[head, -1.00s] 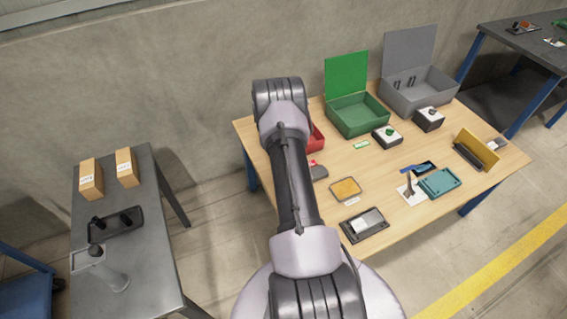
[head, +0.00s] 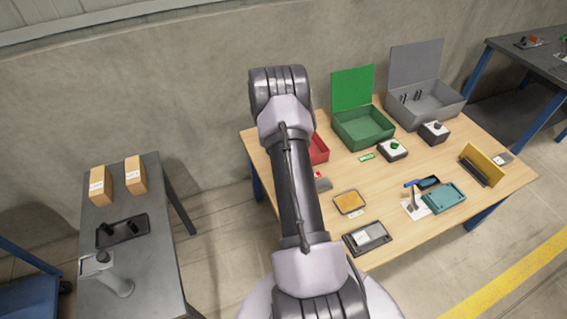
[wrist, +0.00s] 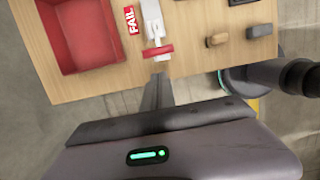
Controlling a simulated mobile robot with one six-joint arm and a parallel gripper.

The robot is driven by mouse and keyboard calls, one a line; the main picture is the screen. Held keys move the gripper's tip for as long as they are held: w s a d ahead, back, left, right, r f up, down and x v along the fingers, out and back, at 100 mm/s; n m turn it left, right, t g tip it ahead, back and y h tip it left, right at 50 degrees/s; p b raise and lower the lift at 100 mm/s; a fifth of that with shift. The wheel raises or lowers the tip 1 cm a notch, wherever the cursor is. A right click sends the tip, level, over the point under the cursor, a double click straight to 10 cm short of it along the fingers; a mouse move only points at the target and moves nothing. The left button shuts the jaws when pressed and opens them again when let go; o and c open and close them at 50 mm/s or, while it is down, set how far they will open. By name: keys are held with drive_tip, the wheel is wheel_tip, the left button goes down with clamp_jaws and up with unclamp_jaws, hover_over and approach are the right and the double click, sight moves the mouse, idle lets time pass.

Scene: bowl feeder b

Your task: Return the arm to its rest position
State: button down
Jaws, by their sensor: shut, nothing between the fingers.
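My arm (head: 297,185) stands upright through the middle of the head view, over the near-left part of the wooden table. My gripper is hidden there behind the arm. In the wrist view my gripper (wrist: 158,78) shows as a narrow grey pair of fingers, shut and empty. It points towards the edge of the wooden table. A white device with a red bar (wrist: 158,51) lies just beyond the fingertips in that picture. I cannot tell whether they touch it; nothing is held.
In the wrist view a red bin (wrist: 70,62) and a FAIL label (wrist: 131,20) lie nearby. In the head view, the wooden table (head: 405,240) carries a green box (head: 363,132), a grey box (head: 432,116) and small devices. A grey side table (head: 150,250) with two cartons stands left.

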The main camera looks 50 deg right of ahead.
drive_tip(key=w+a+r+m+t+b, duration=0.35)
drive_tip(key=a+r+m, duration=0.35)
drive_tip(key=a+r, duration=1.55)
drive_tip(key=s+a+r+m+t+y+b, duration=0.2)
drive_tip(key=s+a+r+m, duration=0.35)
drive_tip(key=a, duration=0.55)
drive_tip(key=s+a+m+t+y+b, duration=0.1)
drive_tip(key=s+a+m, duration=0.3)
drive_tip(key=s+a, duration=0.8)
drive_tip(key=shift+s+a+r+y, duration=0.25)
drive_tip(key=shift+s+y, duration=0.35)
drive_tip(key=shift+s, duration=0.2)
drive_tip(key=shift+t, duration=0.25)
